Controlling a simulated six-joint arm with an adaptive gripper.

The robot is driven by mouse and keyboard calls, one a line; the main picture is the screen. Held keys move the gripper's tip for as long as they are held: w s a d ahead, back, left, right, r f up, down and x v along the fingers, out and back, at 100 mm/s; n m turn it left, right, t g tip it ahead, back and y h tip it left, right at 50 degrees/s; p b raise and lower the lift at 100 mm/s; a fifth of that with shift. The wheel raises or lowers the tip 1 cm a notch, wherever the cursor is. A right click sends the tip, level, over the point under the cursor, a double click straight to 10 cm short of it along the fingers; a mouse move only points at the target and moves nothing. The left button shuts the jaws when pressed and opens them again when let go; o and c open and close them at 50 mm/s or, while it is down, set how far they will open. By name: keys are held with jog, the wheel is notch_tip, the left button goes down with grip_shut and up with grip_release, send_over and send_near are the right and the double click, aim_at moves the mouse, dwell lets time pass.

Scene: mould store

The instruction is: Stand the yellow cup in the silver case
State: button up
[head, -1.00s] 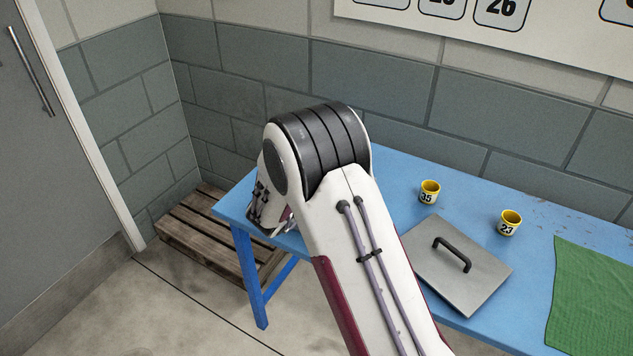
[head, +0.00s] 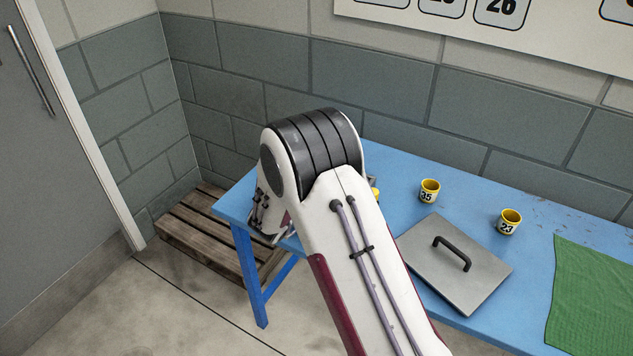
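A small cup (head: 429,191) with a yellow rim and inside, a dark band and the number 35 stands upright on the blue table. A similar cup (head: 507,222) marked 23 stands upright to its right. A bit of another yellow thing (head: 375,193) shows at the right edge of my arm; the rest is hidden, so I cannot tell what it is. A flat silver-grey plate or lid (head: 478,278) with a black handle lies on the table. No open silver case shows. My gripper is hidden behind my own arm.
The blue table (head: 560,218) runs along a grey block wall. A green cloth (head: 592,300) lies at its right end. A wooden pallet (head: 200,232) is on the floor at the left. Part of the tabletop is hidden behind my arm.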

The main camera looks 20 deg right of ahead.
jog(key=shift+f, duration=0.15)
jog(key=o, duration=1.1)
jog(key=shift+r, duration=0.65)
jog(key=v, duration=1.2)
jog(key=shift+w+a, duration=0.1)
